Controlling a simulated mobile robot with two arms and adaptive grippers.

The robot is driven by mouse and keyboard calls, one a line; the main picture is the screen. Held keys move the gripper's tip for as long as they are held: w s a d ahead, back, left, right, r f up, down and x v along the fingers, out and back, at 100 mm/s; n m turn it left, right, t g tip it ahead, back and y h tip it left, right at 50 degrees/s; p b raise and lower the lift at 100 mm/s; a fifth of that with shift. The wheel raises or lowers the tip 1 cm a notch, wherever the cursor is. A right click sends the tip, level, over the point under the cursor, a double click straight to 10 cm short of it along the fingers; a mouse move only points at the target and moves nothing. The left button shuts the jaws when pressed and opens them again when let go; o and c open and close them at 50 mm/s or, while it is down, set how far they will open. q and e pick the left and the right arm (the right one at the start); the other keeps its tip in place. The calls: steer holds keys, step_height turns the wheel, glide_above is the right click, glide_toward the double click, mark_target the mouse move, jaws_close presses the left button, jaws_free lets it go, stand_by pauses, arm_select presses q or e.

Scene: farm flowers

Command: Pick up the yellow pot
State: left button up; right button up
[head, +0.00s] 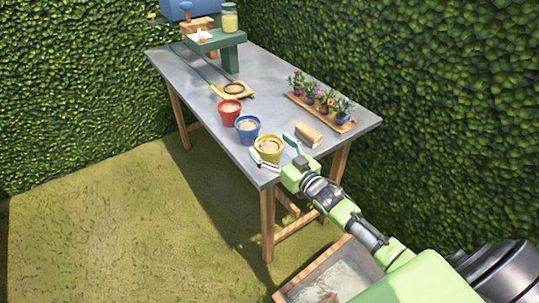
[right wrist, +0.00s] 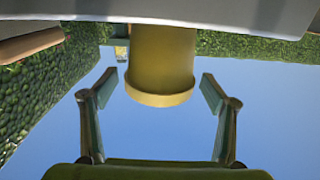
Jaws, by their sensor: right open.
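The yellow pot (head: 267,144) stands upright near the front corner of the grey table (head: 205,98), with brown soil inside. My right gripper (head: 271,152) is open, with its fingers on either side of the pot. In the right wrist view, the scene looks upside down. There the yellow pot (right wrist: 161,62) lies between the open fingers of the right gripper (right wrist: 160,84), with a visible gap on each side. My left gripper is not in view.
A blue pot (head: 247,129) and a red pot (head: 230,112) stand in line behind the yellow one. A wooden block (head: 309,135) lies right of it. A wooden tray (head: 313,113) of flowers lies along the right edge. Hedges (head: 440,80) enclose the table.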

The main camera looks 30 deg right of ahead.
steer(key=shift+w+a, duration=0.1)
steer(key=shift+w, duration=0.5)
steer(key=c, duration=1.4)
steer(key=shift+r, duration=0.1)
